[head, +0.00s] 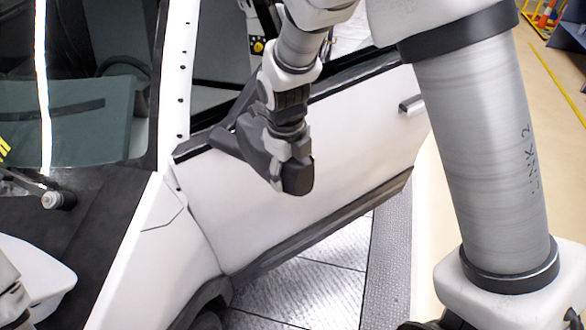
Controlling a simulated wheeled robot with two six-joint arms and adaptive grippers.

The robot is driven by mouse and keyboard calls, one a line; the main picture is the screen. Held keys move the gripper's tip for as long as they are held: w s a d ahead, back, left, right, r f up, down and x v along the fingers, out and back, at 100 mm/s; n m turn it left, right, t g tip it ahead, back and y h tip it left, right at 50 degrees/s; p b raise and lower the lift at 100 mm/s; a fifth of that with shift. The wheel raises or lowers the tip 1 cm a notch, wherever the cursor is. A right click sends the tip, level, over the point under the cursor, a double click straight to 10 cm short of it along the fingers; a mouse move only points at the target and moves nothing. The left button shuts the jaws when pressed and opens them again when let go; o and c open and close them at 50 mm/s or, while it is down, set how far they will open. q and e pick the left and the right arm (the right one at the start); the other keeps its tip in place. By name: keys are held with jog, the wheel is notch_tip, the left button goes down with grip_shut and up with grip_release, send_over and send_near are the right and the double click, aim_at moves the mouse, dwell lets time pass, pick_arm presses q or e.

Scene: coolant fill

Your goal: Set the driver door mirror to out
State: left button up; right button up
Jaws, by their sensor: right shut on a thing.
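The driver door mirror (254,152) is a dark grey housing at the front corner of the white car door's window. It sticks out from the door toward the camera. My right gripper (288,150) comes down from above and is shut on the mirror's outer part. The fingers cover some of the housing, and the mirror glass cannot be made out. My left gripper is not in view.
The windshield and dark cowl lie to the left. My own large arm link fills the right. Patterned metal floor (310,290) lies below the sill.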

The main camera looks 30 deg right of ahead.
jog(key=shift+s+f, duration=0.1)
jog(key=shift+f, duration=0.1)
jog(key=o, duration=1.5)
jog(key=shift+o, duration=0.8)
jog(key=shift+a, duration=0.15)
jog(key=shift+w, duration=0.2)
jog(key=shift+r, duration=0.1)
jog(key=shift+r, duration=0.25)
jog(key=r, duration=1.1)
jog(key=shift+s+a+r, duration=0.1)
jog(key=shift+a+r, duration=0.15)
jog(key=shift+a, duration=0.05)
